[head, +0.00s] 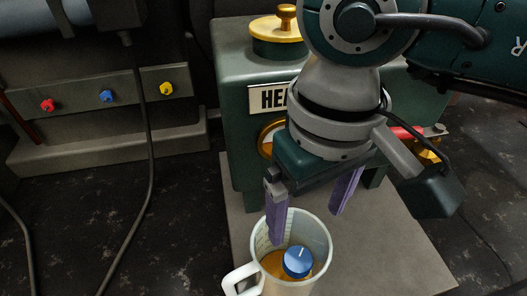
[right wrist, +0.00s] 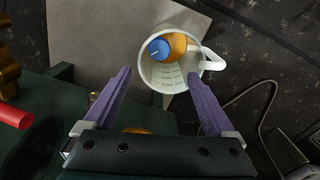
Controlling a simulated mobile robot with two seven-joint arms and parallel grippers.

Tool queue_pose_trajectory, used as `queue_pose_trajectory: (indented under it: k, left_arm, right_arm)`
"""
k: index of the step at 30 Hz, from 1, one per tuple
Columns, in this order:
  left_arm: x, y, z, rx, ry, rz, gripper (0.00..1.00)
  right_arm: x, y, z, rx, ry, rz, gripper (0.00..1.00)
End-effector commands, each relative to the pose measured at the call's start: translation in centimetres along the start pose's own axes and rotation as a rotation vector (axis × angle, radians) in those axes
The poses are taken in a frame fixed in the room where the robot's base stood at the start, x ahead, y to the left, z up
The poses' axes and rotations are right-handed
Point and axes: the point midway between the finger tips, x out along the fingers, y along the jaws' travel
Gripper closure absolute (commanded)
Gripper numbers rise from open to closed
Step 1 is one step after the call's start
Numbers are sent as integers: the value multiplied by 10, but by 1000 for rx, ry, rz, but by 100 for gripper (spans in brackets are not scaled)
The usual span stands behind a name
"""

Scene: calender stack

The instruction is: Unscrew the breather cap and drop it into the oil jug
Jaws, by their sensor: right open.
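The oil jug (head: 319,240) is a pale, translucent measuring jug with a handle at its left in the head view. Amber oil (head: 271,264) shows inside it. A blue round cap with a white line, which looks like the breather cap (head: 298,261), lies inside the jug at the oil. The right wrist view also shows the jug (right wrist: 168,83) and the blue cap (right wrist: 158,49) in it. My right gripper (head: 307,226) is open and empty above the jug, its purple fingers apart and clear of the cap. My left gripper is not in view.
A green housing (head: 236,100) with a nameplate and a yellow-topped brass-knobbed fitting (head: 284,24) stands behind the jug. A grey plate (head: 385,255) lies under the jug. A panel with red, blue and yellow knobs (head: 107,96) and a hanging cable (head: 149,170) are at left.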

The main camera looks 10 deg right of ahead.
Motion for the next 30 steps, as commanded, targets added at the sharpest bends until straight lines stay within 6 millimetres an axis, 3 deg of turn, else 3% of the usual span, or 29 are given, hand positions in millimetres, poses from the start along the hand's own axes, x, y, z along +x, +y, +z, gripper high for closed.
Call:
queue_pose_trajectory:
  k: [10, 21, 25, 30]
  left_arm:
    - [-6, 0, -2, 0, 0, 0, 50]
    - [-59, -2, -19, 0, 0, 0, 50]
    - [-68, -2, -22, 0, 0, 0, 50]
    - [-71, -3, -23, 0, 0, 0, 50]
  right_arm:
    - [-8, 0, 0, 0, 1, 1, 7]
    - [-79, 1, -1, -1, 3, 2, 7]
    - [-95, 0, 0, -1, 1, 1, 7]
    - [-100, 0, 0, 0, 0, 1, 7]
